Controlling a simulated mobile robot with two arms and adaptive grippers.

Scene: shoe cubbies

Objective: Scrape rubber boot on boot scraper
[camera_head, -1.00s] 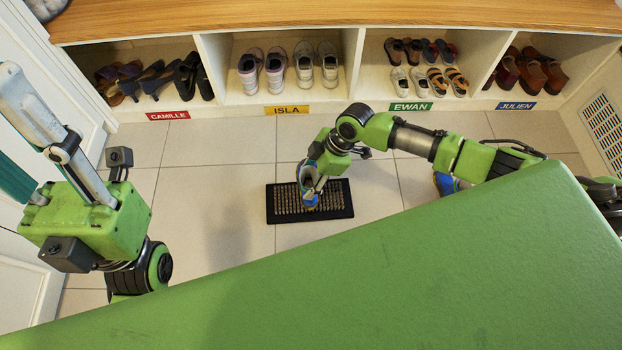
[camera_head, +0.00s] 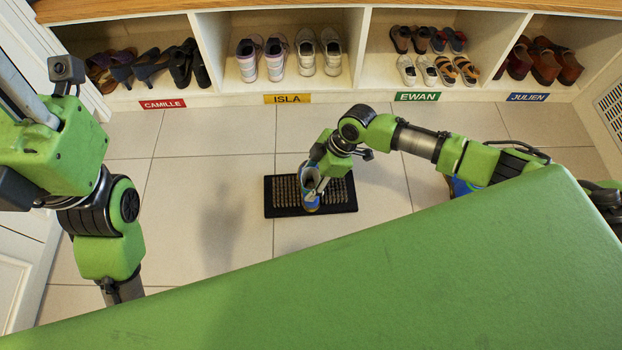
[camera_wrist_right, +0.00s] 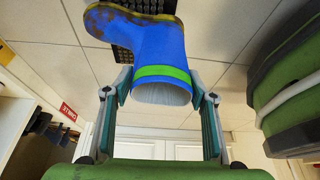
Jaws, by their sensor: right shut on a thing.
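The scraper (camera_wrist_right: 124,52) shows behind the boot. Whether sole and bristles touch is hard to tell. My left gripper (camera_head: 28,92) is at the left edge, partly cut off, empty, its visible finger spread wide.
A second blue thing (camera_head: 462,187) on the floor is mostly hidden under my right arm. Cubbies with several pairs of shoes (camera_head: 290,55) and name labels (camera_head: 287,99) line the back. The tiled floor (camera_head: 205,190) left of the scraper is clear.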

